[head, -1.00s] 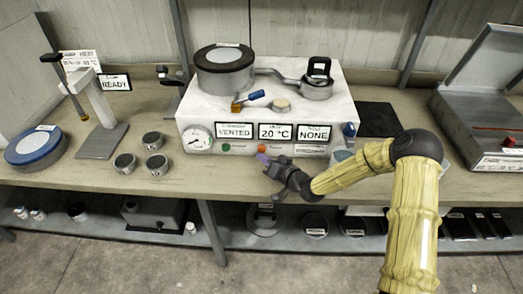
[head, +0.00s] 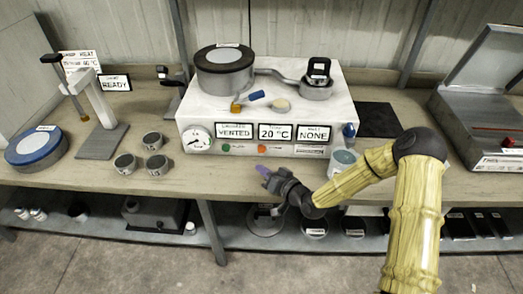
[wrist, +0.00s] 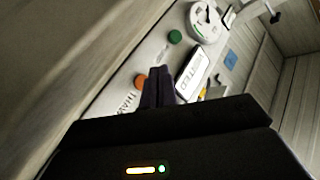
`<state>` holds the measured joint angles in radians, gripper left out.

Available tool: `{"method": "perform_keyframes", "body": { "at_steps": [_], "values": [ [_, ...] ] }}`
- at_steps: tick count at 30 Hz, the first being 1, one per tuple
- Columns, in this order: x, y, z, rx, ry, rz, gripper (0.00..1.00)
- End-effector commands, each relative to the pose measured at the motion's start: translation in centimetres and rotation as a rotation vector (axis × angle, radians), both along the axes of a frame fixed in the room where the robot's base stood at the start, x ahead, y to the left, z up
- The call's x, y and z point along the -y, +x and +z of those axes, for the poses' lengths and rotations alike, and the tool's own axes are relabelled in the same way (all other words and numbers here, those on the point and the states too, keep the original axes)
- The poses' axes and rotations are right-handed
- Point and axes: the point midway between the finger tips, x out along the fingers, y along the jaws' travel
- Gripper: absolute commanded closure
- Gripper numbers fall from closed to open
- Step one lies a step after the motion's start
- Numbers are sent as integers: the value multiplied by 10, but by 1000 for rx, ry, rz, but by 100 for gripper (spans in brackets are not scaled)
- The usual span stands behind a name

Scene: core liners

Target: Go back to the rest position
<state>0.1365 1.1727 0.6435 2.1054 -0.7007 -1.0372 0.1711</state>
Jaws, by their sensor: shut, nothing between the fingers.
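My gripper (head: 264,171) is in front of the white machine (head: 350,105), near the bench's front edge and below the machine's row of buttons. Its purple-grey fingers are together and hold nothing. In the wrist view the closed fingers (wrist: 157,88) point toward the machine's front panel, with the orange button (wrist: 141,82) and the green button (wrist: 175,37) close by in the picture. My yellow arm reaches in from the lower right, bent at a dark elbow joint.
On the machine stand a dark-lidded vessel (head: 224,74) and a small pan (head: 317,90). Several small round tins (head: 125,164) and a blue-rimmed disc (head: 36,147) are at left. An open-lidded case (head: 490,115) is at right.

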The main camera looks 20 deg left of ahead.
Motion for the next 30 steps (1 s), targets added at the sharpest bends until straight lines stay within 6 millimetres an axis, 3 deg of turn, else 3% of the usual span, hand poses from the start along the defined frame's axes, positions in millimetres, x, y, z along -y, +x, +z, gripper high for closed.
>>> {"method": "perform_keyframes", "body": {
  "at_steps": [8, 14, 20, 30],
  "values": [
    [0, 0, 0, -1, -6, 1, 100],
    [15, -1, 2, -13, -128, 10, 100],
    [60, -4, 7, -60, -400, -2, 100],
    [172, -26, 46, -222, -807, -122, 100]
  ]
}}
